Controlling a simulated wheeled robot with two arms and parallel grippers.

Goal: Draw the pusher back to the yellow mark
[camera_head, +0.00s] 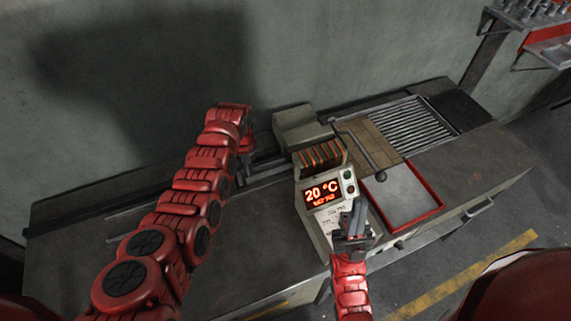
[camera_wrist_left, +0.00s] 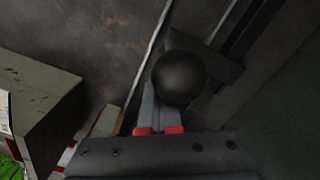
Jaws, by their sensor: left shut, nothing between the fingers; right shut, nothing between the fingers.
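The pusher shows in the left wrist view as a dark ball knob (camera_wrist_left: 180,77) with a dark block behind it, beside a thin rail. My left gripper (camera_head: 243,172) is shut and empty at the rail, left of the heater box. In the left wrist view its fingers (camera_wrist_left: 160,112) reach up to the knob, overlapping it in the picture; I cannot tell whether they touch. In the head view the arm and gripper largely hide the pusher. My right gripper (camera_head: 354,212) is shut and empty in front of the control panel. I cannot make out the yellow mark.
The control panel (camera_head: 322,194) reads 20 °C. The bench top (camera_head: 75,240) at the left is clear.

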